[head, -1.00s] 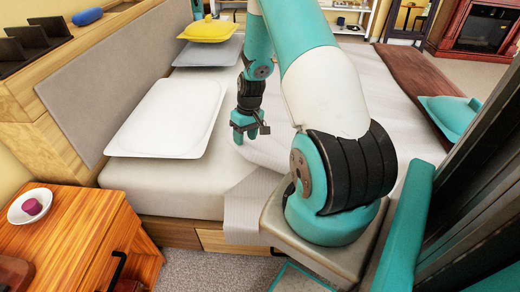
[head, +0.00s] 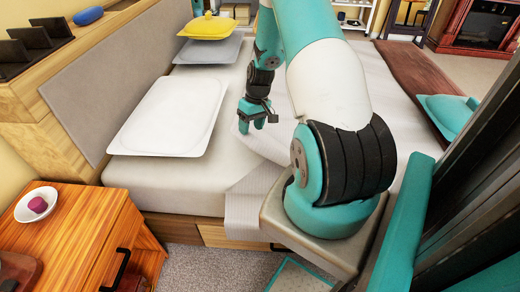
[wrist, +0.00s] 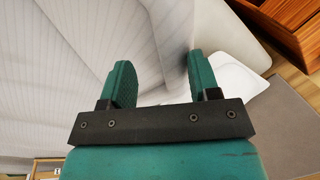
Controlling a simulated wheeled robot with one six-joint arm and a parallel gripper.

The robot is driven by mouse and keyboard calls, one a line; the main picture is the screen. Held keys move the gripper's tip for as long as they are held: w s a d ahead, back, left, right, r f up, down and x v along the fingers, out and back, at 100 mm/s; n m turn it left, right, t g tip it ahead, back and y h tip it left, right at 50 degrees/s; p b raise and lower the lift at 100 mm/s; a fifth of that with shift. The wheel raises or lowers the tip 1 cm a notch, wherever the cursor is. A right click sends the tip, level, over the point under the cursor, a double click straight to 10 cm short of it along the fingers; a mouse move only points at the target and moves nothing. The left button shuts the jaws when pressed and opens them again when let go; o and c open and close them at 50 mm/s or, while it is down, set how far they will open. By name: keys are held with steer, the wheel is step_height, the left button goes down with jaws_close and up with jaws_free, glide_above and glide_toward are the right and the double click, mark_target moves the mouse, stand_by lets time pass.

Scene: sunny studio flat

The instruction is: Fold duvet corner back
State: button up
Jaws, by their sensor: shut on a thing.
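The pale striped duvet (head: 243,212) covers the bed and hangs over its near side. Its near edge is turned up towards my gripper (head: 257,125), which is low over the bed, right of the white pillow (head: 170,115). In the wrist view my gripper's fingers (wrist: 162,78) stand some way apart, shut on the duvet (wrist: 60,60); the exact grip point is hard to make out. My arm hides much of the duvet's middle in the head view.
A wooden nightstand (head: 75,235) with a white bowl (head: 37,204) stands at the near left. A yellow cushion (head: 208,27) and a grey pillow (head: 207,50) lie at the far side. A brown throw (head: 418,75) and a teal cushion (head: 447,112) are at the right.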

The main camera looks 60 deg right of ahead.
steer(key=shift+d+f, duration=0.1)
steer(key=shift+d, duration=0.15)
steer(key=shift+o, duration=0.8)
steer(key=shift+s+d+r+p, duration=0.2)
steer(key=shift+d+r+p, duration=0.2)
steer(key=shift+d+r, duration=0.1)
steer(key=shift+s+d+r+p, duration=0.15)
steer(key=shift+d+r+p, duration=0.25)
steer(key=shift+d, duration=0.3)
steer(key=shift+o, duration=0.8)
steer(key=shift+s+d+r+y+p, duration=0.2)
steer(key=shift+d+r+p, duration=0.15)
steer(key=shift+d, duration=0.2)
steer(key=shift+s+d+r+y+p, duration=0.15)
steer(key=shift+d+r+p, duration=0.15)
steer(key=shift+d, duration=0.2)
steer(key=shift+o, duration=0.3)
steer(key=shift+s+d+r, duration=0.1)
steer(key=shift+d+r, duration=0.05)
steer(key=shift+d, duration=0.15)
steer(key=shift+o, duration=0.9)
steer(key=shift+s+d+r+y+p, duration=0.15)
steer(key=shift+d+r, duration=0.1)
steer(key=shift+d, duration=0.35)
steer(key=shift+s+d+r+y+p, duration=0.1)
steer(key=shift+s+d+r+p, duration=0.1)
steer(key=shift+d, duration=0.4)
steer(key=shift+o, duration=0.2)
steer(key=shift+d, duration=0.2)
